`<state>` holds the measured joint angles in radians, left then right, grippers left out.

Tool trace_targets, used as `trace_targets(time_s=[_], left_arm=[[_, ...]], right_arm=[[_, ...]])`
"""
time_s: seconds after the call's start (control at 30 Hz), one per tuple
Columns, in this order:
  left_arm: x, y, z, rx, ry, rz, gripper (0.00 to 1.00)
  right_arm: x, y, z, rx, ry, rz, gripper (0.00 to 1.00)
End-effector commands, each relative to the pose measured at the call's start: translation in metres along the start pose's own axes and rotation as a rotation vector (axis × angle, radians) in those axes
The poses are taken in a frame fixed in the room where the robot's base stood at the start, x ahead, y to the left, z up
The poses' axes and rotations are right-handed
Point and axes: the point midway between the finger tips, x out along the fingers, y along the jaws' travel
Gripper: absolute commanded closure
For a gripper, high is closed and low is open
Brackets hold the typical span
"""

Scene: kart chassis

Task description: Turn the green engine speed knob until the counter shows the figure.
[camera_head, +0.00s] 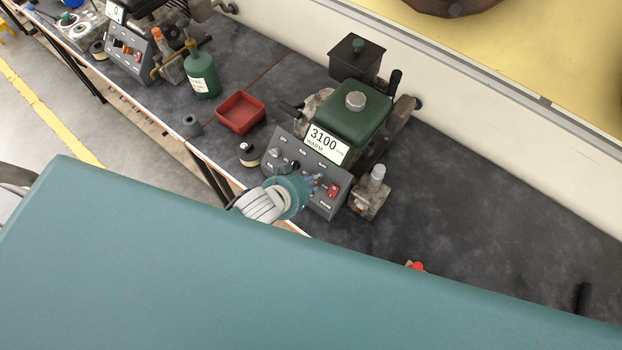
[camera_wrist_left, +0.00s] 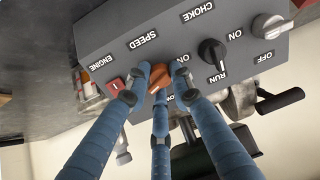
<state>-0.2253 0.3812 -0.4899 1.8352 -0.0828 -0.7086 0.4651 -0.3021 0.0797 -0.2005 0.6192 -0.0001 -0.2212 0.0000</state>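The counter (camera_head: 326,144) reads 3100 with the word WARM below, on the engine with the green tank (camera_head: 352,112). Its grey control panel (camera_head: 287,150) faces the bench's front edge. In the left wrist view the panel appears upside down, and the knob by the SPEED label is orange (camera_wrist_left: 160,76), not green. My left gripper (camera_wrist_left: 161,84) has its blue fingers closely around this knob, partly hiding it. In the head view my left gripper (camera_head: 316,184) covers the middle of the panel. My right gripper is not in view.
The red ENGINE switch (camera_wrist_left: 116,86) is close beside one finger; the black choke knob (camera_wrist_left: 211,52) and a grey knob (camera_wrist_left: 270,25) lie to the other side. A red tray (camera_head: 240,113), green bottle (camera_head: 202,76) and second engine panel (camera_head: 128,52) stand further left. The bench's right is mostly clear.

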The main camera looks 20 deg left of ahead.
Motion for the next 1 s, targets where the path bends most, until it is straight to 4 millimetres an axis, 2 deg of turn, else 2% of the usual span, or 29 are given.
trace_targets(time_s=[0.03, 0.07, 1.0], left_arm=[[-0.0001, 0.0, -0.0001, 0.0, 0.0, 0.0, 0.96], [-0.0001, 0.0, -0.0001, 0.0, 0.0, 0.0, 1.0], [-0.0003, -0.0002, -0.0006, 0.0, 0.001, 0.0, 1.0]], right_arm=[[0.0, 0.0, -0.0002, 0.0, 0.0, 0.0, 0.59], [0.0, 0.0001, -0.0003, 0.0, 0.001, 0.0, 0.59], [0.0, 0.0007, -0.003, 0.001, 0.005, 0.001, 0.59]])
